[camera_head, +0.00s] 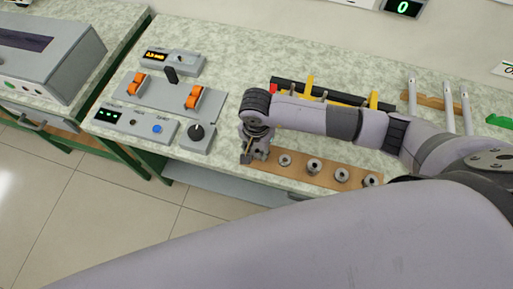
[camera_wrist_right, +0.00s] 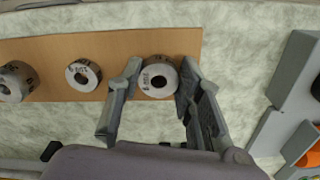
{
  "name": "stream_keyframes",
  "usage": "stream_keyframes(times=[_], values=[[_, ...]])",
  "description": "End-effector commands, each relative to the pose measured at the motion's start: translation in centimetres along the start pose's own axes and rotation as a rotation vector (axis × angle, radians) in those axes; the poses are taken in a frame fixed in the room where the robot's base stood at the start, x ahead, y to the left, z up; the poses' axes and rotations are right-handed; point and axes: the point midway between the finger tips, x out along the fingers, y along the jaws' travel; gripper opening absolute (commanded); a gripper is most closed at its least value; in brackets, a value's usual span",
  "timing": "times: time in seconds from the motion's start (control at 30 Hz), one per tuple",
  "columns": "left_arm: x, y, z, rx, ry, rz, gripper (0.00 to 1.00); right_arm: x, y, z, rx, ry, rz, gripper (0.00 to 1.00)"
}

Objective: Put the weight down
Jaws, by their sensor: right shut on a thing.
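My right gripper (camera_head: 249,156) is over the left end of a wooden strip (camera_head: 299,172) at the front of the bench. In the right wrist view, its two fingers (camera_wrist_right: 160,75) are shut on a grey ring-shaped weight (camera_wrist_right: 157,80) with a dark central hole and dark lettering. The weight is over the strip's end; I cannot tell whether it touches the wood. More round weights stand in a row on the strip, including a nearby weight (camera_head: 284,159) and another (camera_head: 313,165). The gripper hides most of the held weight in the head view. My left gripper is not in view.
Left of my gripper is a grey control panel (camera_head: 155,95) with orange switches and a knob box (camera_head: 196,137). Behind my right arm are a black rack (camera_head: 295,84) with yellow parts and several white rods (camera_head: 412,98). The bench's front edge is close to the strip.

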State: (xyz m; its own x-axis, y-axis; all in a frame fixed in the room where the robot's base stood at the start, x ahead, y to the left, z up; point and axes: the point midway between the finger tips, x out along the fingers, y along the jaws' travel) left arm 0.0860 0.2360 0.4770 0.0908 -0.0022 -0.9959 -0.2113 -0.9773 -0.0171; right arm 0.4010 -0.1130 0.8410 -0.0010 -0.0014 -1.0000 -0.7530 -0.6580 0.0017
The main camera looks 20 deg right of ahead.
Motion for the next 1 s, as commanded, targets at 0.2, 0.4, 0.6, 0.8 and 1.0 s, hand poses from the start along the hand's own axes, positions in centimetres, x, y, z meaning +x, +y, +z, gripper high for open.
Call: stream_keyframes(times=[0.2, 0.4, 0.6, 0.8, 1.0], values=[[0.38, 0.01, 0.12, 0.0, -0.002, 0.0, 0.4, 0.25, -0.04, -0.02, 0.0, 0.0, -0.001, 0.0], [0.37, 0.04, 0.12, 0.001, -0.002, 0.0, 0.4, 0.25, 0.0, -0.01, 0.001, 0.0, 0.0, 0.43], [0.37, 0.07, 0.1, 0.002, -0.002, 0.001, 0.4, 0.24, 0.0, -0.01, 0.001, 0.0, 0.0, 0.53], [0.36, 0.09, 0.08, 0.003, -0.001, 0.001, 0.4, 0.23, 0.0, 0.0, 0.001, 0.0, 0.0, 0.53], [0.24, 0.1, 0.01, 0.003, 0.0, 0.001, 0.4, -0.53, -0.1, -0.06, 0.0, 0.001, -0.003, 0.53]])
